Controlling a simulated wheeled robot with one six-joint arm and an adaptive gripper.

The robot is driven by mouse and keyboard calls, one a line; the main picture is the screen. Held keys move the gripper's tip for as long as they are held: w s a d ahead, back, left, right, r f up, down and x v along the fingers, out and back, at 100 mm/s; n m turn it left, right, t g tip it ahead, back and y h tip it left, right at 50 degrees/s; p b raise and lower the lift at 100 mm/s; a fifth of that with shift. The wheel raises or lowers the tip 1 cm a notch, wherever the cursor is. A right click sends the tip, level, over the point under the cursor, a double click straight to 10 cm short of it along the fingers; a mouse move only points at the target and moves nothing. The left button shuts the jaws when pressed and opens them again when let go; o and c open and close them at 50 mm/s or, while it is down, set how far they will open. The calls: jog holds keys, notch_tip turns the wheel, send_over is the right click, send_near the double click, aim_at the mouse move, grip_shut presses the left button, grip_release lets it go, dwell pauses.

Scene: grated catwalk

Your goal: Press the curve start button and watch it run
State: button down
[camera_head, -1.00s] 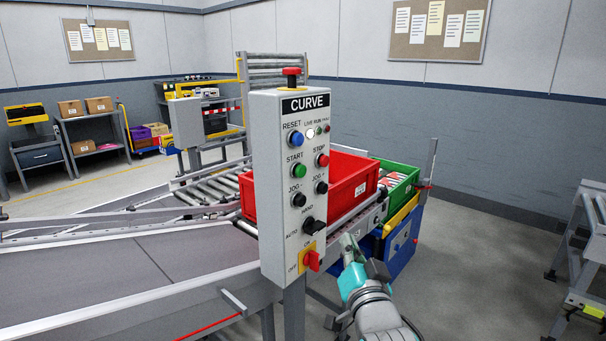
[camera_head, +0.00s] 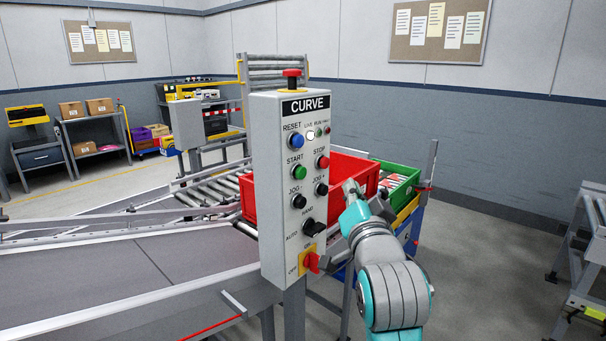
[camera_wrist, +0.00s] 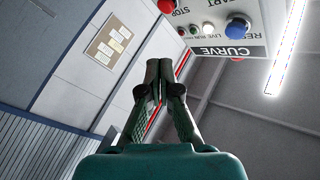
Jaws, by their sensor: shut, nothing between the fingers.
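The grey CURVE control panel (camera_head: 268,190) stands upright in front of the conveyor. Its green START button (camera_head: 299,172) sits left of the red STOP button (camera_head: 323,161) and below the blue RESET button (camera_head: 296,140). The white LIVE lamp (camera_head: 310,134) looks lit; the RUN lamp (camera_head: 319,132) looks dark green. My gripper (camera_head: 347,188) is shut and empty, right of the panel and apart from the buttons. In the wrist view the shut fingertips (camera_wrist: 161,66) point up below the panel's edge (camera_wrist: 257,49); the START button is outside that view.
A red crate (camera_head: 343,168) sits on the rollers behind the panel, with a green crate (camera_head: 400,184) farther right. The grey curve belt (camera_head: 150,262) lies to the left. A red emergency stop (camera_head: 291,73) tops the panel. A metal stand (camera_head: 590,250) is at far right.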

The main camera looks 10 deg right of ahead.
aim_at(306, 171)
jog(key=w+a, duration=0.5)
jog(key=w, duration=0.2)
dwell(0.4)
jog(key=shift+w+a, duration=0.1)
dwell(1.2)
jog(key=shift+w+a, duration=0.2)
jog(key=shift+w, duration=0.1)
jog(key=shift+w+a, duration=0.45)
jog(key=shift+w, duration=0.2)
dwell(1.3)
jog(key=shift+s, duration=0.1)
jog(key=shift+s+d, duration=0.7)
jog(key=shift+s, duration=0.2)
jog(key=shift+s+d, duration=0.75)
jog(key=shift+s, duration=0.3)
jog(key=shift+s+d, duration=0.7)
jog(key=shift+s, duration=0.3)
